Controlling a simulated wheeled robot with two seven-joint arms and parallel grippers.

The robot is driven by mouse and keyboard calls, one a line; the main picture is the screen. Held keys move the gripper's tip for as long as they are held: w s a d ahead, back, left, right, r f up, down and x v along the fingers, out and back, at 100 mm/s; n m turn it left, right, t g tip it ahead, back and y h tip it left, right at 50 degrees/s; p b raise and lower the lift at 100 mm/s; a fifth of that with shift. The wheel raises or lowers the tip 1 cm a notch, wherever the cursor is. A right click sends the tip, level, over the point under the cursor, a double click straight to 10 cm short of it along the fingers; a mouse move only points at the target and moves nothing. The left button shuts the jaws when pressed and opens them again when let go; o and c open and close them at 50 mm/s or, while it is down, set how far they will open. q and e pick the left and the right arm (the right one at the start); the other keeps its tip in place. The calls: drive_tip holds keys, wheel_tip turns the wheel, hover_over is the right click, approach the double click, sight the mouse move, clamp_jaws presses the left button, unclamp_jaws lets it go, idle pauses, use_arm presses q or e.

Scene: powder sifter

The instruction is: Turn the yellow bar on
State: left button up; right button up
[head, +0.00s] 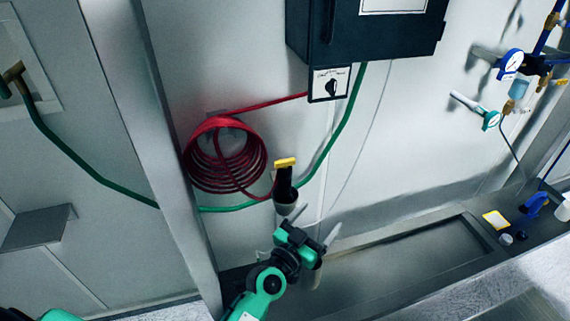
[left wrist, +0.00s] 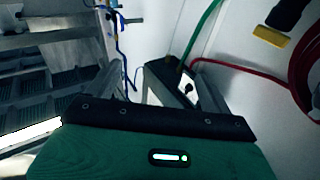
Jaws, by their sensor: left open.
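The yellow bar (head: 285,162) sits across the top of a black handle (head: 284,184) against the pale wall, beside a coiled red hose. The yellow bar also shows at the upper right of the left wrist view (left wrist: 271,37), with its black handle (left wrist: 287,14). My left gripper (head: 313,222) is open and empty, below and slightly right of the black handle, apart from the yellow bar. Its two fingers (left wrist: 132,80) point away from the camera in the left wrist view, and the bar lies outside them to the right. My right gripper is not in view.
The coiled red hose (head: 225,157) and a green hose (head: 344,130) run close to the handle. A dark box (head: 365,35) with a black rotary switch (head: 331,87) is above. A recessed sink-like trough (head: 410,258) lies below right. Gauges (head: 510,64) are at far right.

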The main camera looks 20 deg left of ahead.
use_arm(q)
drive_tip(key=w+a+r+n+t+y, duration=0.2)
drive_tip(key=w+a+n+t+y, duration=0.1)
drive_tip(key=w+n+y, duration=0.4)
drive_tip(key=n+g+y, duration=0.5)
drive_tip(key=g+y, duration=0.1)
drive_tip(key=y, duration=0.4)
approach(286, 164)
drive_tip(key=b+x, duration=1)
drive_tip(key=shift+w+a, duration=0.2)
drive_tip(key=shift+w, duration=0.1)
drive_tip(key=shift+a, duration=0.1)
drive_tip(key=c, duration=1)
